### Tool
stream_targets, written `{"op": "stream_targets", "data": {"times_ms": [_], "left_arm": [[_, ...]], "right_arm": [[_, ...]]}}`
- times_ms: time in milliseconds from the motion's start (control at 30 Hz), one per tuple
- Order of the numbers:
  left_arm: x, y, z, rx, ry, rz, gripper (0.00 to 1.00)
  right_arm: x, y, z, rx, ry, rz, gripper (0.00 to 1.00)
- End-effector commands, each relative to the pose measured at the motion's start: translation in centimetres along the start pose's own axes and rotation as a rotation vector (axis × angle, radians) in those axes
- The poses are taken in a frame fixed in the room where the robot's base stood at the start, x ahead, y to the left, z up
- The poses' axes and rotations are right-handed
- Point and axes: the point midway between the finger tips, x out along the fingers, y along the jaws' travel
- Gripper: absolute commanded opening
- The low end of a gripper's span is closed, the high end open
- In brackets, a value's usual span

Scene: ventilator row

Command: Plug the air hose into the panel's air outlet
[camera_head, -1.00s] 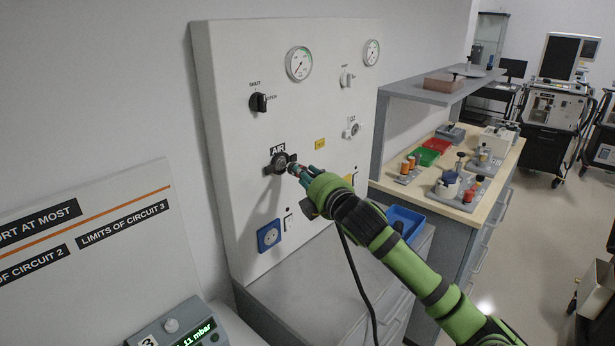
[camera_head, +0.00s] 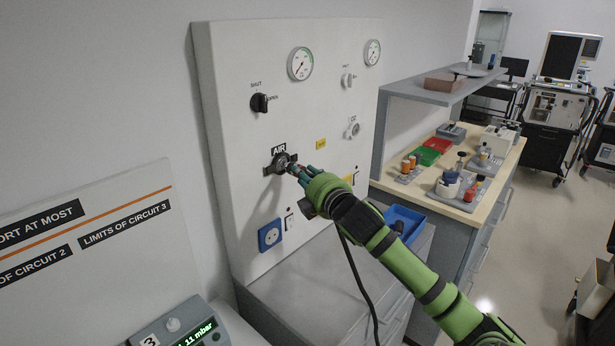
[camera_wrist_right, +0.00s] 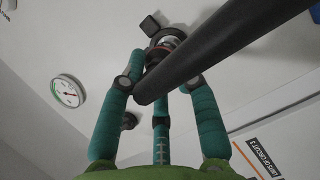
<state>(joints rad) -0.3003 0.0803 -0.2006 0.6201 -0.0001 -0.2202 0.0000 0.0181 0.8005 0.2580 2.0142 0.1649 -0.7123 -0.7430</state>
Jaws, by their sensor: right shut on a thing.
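The air outlet (camera_head: 279,162) is a dark round fitting under the AIR label on the white wall panel (camera_head: 225,120). My right gripper (camera_head: 301,174) is in front of it, shut on the end of the air hose. The black hose (camera_head: 356,275) hangs from the gripper down past the grey cabinet. In the right wrist view the thick black hose (camera_wrist_right: 225,45) crosses between my teal fingers (camera_wrist_right: 155,75). A metal fitting with a red ring (camera_wrist_right: 165,48) shows at the panel beyond it. Whether the plug is fully seated cannot be told. My left gripper is out of view.
A SHUT/OPEN knob (camera_head: 260,103) and a gauge (camera_head: 300,63) are above the outlet. A blue socket (camera_head: 270,235) is below. A grey cabinet top (camera_head: 300,275) stands under the panel. A blue tray (camera_head: 405,222) lies right of my forearm.

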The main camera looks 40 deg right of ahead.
Motion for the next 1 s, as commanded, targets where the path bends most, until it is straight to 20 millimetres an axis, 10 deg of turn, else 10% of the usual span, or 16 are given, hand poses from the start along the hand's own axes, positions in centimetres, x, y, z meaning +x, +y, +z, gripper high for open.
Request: {"op": "stream_targets", "data": {"times_ms": [1000], "left_arm": [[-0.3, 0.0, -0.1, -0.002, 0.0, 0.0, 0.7]], "right_arm": [[1.5, 0.1, -0.6, 0.0, 0.001, 0.002, 0.0]]}}
